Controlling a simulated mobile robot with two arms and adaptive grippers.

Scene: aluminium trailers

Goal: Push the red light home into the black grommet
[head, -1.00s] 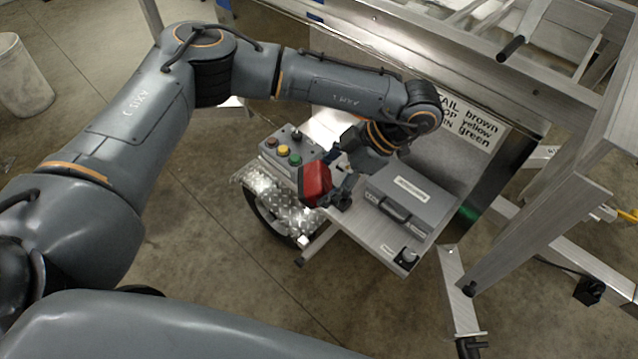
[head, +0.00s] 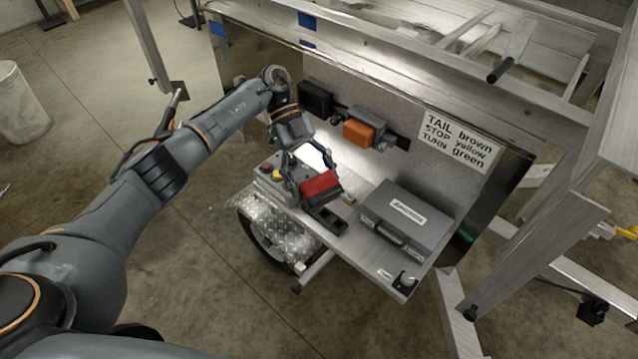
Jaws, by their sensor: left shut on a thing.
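The red light (head: 319,186) is a small block in the jaws of my left gripper (head: 303,178), above the shelf's left part. My left gripper is shut on its left end. A black oblong housing (head: 316,97) is on the grey upright panel, above and behind the light and apart from it. It may be the black grommet, but its opening cannot be made out. An orange light (head: 360,133) sits on the panel to its right, with black parts around it. My right gripper is not in view.
A black holder (head: 327,221) lies on the shelf (head: 352,232) just below the red light. A control box (head: 268,180) with buttons stands left, a grey case (head: 405,218) right. A wiring label (head: 456,139) is on the panel. Trailer posts stand at right.

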